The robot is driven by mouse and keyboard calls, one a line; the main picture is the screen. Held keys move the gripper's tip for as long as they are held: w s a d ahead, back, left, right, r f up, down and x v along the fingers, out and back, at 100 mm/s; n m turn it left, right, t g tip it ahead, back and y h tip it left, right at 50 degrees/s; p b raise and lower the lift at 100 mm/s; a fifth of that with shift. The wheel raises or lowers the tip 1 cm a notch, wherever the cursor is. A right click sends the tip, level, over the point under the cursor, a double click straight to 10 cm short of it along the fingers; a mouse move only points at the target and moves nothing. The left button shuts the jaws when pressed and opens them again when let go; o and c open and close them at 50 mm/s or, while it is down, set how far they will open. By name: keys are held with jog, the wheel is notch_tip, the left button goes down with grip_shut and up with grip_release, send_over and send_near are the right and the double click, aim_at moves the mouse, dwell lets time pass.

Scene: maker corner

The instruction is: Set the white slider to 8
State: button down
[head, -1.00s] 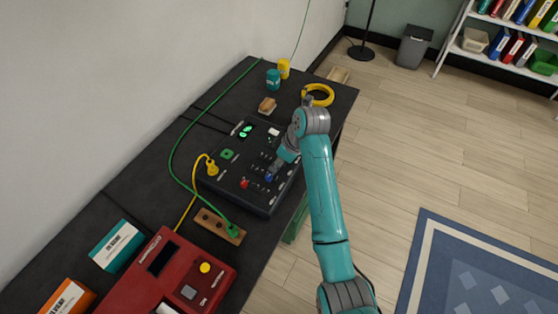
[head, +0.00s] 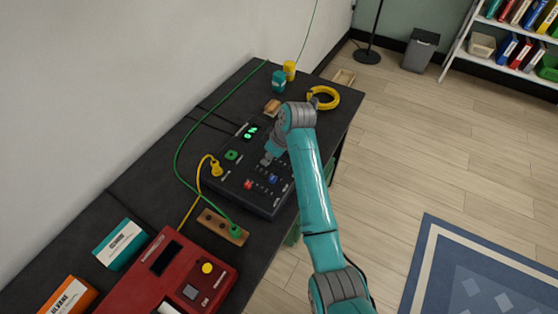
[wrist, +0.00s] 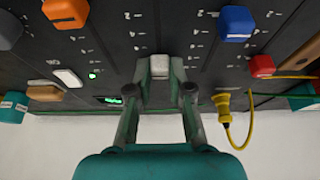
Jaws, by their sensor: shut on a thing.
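The white slider (wrist: 159,66) shows in the wrist view as a pale cap between the fingertips of my gripper (wrist: 159,78). The gripper is shut on it. In the head view my gripper (head: 269,158) is down on the dark control panel (head: 255,205), and the white slider is hidden there. Small white scale marks run beside the slider tracks in the wrist view; they are too small to read. A green lit display (head: 250,132) is on the panel's far part; its digits are unclear. It also shows in the wrist view (wrist: 114,100).
Blue (wrist: 236,22), orange (wrist: 66,10) and red (wrist: 262,66) caps are close around the gripper. A white switch (wrist: 67,78) and a yellow plug (wrist: 222,103) are also near. A red machine (head: 170,275) stands in front of the panel, and a yellow cable coil (head: 323,97) behind.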

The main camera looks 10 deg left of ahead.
jog(key=shift+a, duration=0.1)
jog(key=c, duration=1)
grip_release()
jog(key=shift+c, duration=0.2)
jog(key=shift+r, duration=0.1)
jog(key=v, duration=1.1)
jog(key=shift+r, duration=0.4)
